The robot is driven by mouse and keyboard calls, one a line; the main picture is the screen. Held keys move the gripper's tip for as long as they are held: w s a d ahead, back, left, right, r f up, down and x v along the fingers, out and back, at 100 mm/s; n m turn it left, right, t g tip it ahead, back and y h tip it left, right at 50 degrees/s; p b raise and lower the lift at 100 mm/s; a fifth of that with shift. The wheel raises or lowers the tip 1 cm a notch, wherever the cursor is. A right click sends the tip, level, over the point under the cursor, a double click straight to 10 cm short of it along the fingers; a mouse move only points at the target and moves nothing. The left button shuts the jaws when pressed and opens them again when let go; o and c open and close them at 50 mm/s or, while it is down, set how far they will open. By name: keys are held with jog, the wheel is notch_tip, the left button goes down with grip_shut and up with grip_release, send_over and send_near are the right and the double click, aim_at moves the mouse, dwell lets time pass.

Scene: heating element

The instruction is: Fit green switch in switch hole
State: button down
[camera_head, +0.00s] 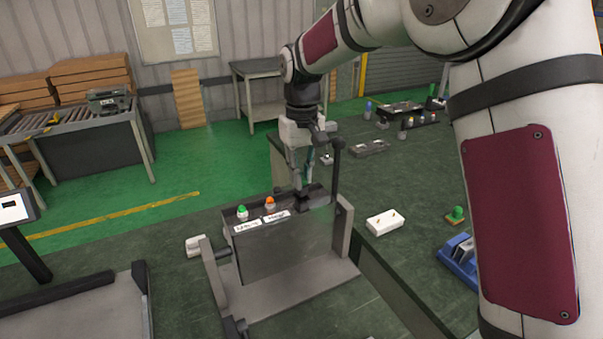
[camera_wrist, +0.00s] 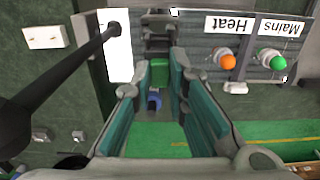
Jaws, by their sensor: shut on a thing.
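The grey control box (camera_head: 285,247) stands in a grey fixture. Its top panel bears a green lamp (camera_head: 242,211) and an orange lamp (camera_head: 270,203); in the wrist view these are the green lamp (camera_wrist: 278,63) labelled Mains and the orange lamp (camera_wrist: 228,62) labelled Heat. My gripper (camera_head: 301,184) points down over the right end of the panel. In the wrist view its teal-padded fingers (camera_wrist: 160,82) close on a small green block, the green switch (camera_wrist: 159,70). A dark part lies just beyond it. The switch hole is hidden, and I cannot tell whether the switch touches the panel.
A dark upright lever (camera_head: 337,165) rises close to the right of my gripper. A white block (camera_head: 385,222) and a green button (camera_head: 456,214) lie on the dark table to the right. A blue part (camera_head: 461,253) is nearer. Several small parts lie at the back.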

jog(key=shift+f, duration=1.7)
jog(key=c, duration=1.5)
grip_release()
notch_tip(320, 180, up, 12)
jog(key=s+d+r+m+t, duration=0.25)
jog(key=s+d, duration=0.35)
jog(key=s, duration=0.5)
jog(key=s+d+r+m+t, duration=0.15)
jog(key=s+d+r, duration=0.35)
jog(key=s, duration=0.6)
jog(key=shift+m+t, duration=0.3)
jog(key=shift+t, duration=0.5)
jog(key=s+d+f, duration=0.1)
jog(key=s+f, duration=0.1)
jog(key=s, duration=0.1)
jog(key=s+d+f, duration=0.1)
jog(key=s, duration=0.2)
jog(key=s+d+f, duration=0.1)
jog(key=s+f, duration=0.1)
jog(key=shift+s+d+f, duration=0.35)
jog(key=shift+s, duration=0.05)
